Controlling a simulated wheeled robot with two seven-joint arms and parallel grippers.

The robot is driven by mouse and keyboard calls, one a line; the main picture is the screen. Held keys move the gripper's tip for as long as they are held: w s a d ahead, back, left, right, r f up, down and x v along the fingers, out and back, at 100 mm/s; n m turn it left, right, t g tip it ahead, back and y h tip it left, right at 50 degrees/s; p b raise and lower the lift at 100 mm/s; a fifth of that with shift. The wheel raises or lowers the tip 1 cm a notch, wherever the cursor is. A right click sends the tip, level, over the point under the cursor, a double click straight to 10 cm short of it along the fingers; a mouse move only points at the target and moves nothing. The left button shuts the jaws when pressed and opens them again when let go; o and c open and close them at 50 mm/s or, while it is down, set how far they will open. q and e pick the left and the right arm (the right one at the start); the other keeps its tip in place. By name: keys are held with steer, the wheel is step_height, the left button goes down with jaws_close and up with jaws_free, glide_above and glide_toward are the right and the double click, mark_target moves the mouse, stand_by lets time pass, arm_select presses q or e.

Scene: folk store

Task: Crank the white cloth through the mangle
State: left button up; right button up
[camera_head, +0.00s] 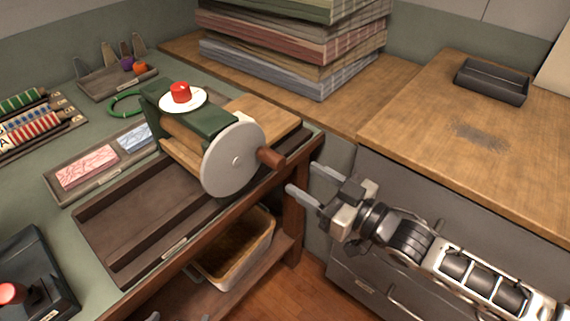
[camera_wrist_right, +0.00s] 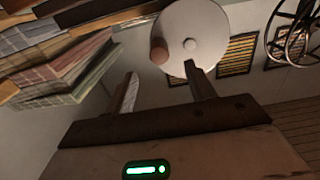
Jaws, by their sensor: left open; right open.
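The mangle (camera_head: 205,122) has a green top, wooden rollers and a grey crank wheel (camera_head: 232,165) on its right side. A brown crank handle (camera_head: 271,158) sticks out from the wheel; its round end (camera_wrist_right: 158,50) also shows in the right wrist view. A small whitish patch (camera_head: 243,118) shows behind the wheel by the board; I cannot tell whether it is the white cloth. My right gripper (camera_head: 304,180) is open and empty, just below and right of the handle, apart from it. Only grey tips of my left gripper (camera_head: 152,317) show at the bottom edge, apparently open.
A dark tray (camera_head: 110,257) lies in front of the mangle. A wicker basket (camera_head: 235,255) stands on the shelf below. Folded cloths (camera_head: 290,50) are stacked behind. A wooden counter (camera_head: 425,120) with a black tray (camera_head: 492,82) is at the right.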

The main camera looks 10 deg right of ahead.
mark_target(282, 164)
steer(key=b+x, duration=0.3)
steer(key=x, duration=0.5)
steer(key=shift+w+a+f, duration=0.1)
steer(key=shift+w+f, duration=0.05)
steer(key=shift+w, duration=0.05)
steer(key=shift+w+a, duration=0.25)
steer(key=shift+w, duration=0.05)
steer(key=c, duration=0.8)
steer(key=shift+c, duration=0.2)
